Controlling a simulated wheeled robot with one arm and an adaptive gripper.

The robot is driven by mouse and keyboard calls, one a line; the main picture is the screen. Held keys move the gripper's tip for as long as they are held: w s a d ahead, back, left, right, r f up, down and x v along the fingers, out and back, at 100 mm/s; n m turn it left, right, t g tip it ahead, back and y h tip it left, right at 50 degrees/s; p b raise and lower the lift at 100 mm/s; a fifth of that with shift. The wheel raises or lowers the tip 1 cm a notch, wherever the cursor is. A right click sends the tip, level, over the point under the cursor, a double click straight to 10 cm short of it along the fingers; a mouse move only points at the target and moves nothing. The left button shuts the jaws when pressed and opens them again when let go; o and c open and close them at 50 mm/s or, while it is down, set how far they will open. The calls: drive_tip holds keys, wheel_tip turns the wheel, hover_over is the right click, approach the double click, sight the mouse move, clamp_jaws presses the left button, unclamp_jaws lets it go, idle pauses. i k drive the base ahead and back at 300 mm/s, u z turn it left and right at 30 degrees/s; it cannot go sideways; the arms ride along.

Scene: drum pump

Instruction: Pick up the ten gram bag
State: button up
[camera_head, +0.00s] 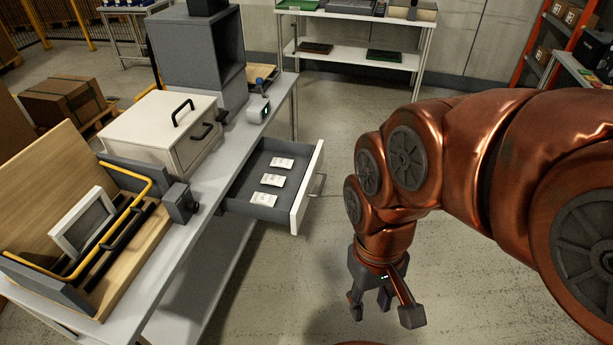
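Three small white bags lie in an open grey drawer (240,187) under the workbench: a far bag (283,162), a middle bag (273,180) and a near bag (264,199). Each has dark print too small to read, so I cannot tell which is the ten gram bag. My gripper (384,306) hangs fingers down over the floor, to the right of and nearer than the drawer. Its fingers are spread open with nothing between them. It is apart from the drawer and the bags.
The drawer's white front (308,188) with a handle juts out to the right. The workbench (172,262) bears a white box (158,130), a grey cabinet (198,62) and a wooden stand with yellow rails (140,207). A shelf (362,54) stands behind. The floor between drawer and arm is clear.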

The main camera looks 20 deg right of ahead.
sight(262, 198)
drive_tip(key=u, duration=0.3)
drive_tip(key=i, duration=1.15)
drive_tip(key=z, duration=0.4)
